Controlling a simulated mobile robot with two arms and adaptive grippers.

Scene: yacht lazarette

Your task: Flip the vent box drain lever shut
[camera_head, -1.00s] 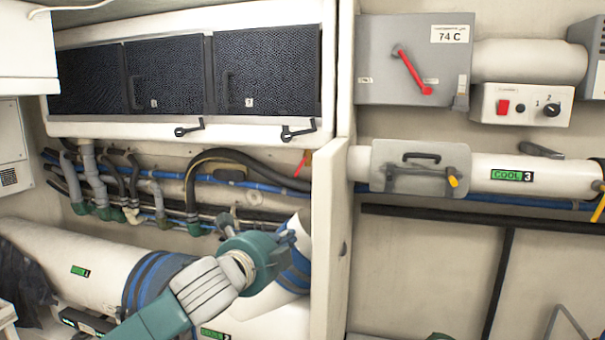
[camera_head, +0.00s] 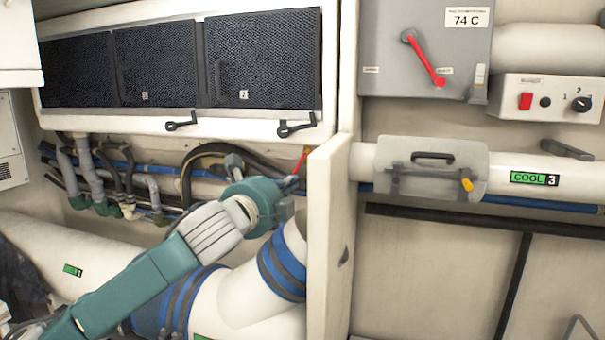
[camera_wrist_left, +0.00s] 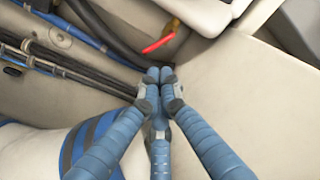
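A small red lever (camera_head: 300,160) hangs below the vent box (camera_head: 90,123), near the edge of the white partition. In the left wrist view the red lever (camera_wrist_left: 159,43) sits on a brass-coloured valve (camera_wrist_left: 172,27) under a pale edge and lies at a slant. My left gripper (camera_head: 292,188) is just below the lever in the head view. In the left wrist view its blue fingers (camera_wrist_left: 160,78) are together with nothing seen between them, and the lever is beyond their tips with a gap. My right gripper is not in view.
Black hoses and blue pipes (camera_head: 165,170) run along the wall left of my gripper. A white partition (camera_head: 328,230) stands close on its right. A large white duct with blue bands (camera_head: 225,300) lies below. Two black latches (camera_head: 297,127) hang on the box's lower edge.

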